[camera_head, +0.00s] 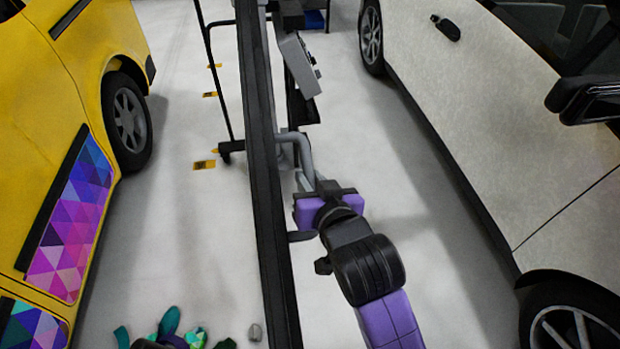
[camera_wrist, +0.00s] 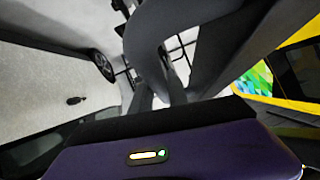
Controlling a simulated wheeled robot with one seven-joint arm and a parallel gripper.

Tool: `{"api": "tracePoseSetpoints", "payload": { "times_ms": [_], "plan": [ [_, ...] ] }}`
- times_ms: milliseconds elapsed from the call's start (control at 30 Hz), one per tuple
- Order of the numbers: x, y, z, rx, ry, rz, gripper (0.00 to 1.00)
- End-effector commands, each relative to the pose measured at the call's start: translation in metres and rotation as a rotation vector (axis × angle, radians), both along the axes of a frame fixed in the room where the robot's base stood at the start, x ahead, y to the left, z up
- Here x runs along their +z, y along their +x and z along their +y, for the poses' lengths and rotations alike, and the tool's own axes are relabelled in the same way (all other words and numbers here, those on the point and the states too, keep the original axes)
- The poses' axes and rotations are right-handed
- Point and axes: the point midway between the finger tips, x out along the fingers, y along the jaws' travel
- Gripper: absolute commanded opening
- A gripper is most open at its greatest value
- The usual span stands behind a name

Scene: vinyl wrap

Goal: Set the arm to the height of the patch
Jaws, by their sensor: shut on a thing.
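A grey bent tube handle (camera_head: 304,150) sticks out beside a tall black post (camera_head: 262,150) in the head view. My gripper (camera_head: 312,184) is shut on this handle from the near side. In the wrist view the handle is a large grey loop (camera_wrist: 143,48) between and beyond my fingers (camera_wrist: 160,95); the exact contact is hard to see. A grey box (camera_head: 298,66) with small knobs sits higher up by the post. A patch with coloured triangles (camera_head: 72,230) is on the side of the yellow vehicle (camera_head: 50,100), left of the post.
A white car (camera_head: 500,130) stands close on the right, its mirror (camera_head: 588,98) jutting out. A thin black frame (camera_head: 215,80) stands behind the post. Colourful scraps (camera_head: 170,325) lie on the floor at bottom left. Floor (camera_head: 190,220) between vehicle and post is mostly clear.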

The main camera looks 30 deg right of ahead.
Motion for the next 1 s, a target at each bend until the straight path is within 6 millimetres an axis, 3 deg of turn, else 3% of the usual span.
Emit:
{"api": "tracePoseSetpoints", "payload": {
  "times_ms": [700, 1000],
  "plan": [
    [-0.001, 0.0, 0.0, -0.001, 0.0, 0.0, 0.0],
    [-0.04, 0.013, -0.005, -0.002, -0.014, -0.029, 0.0]
  ]
}}
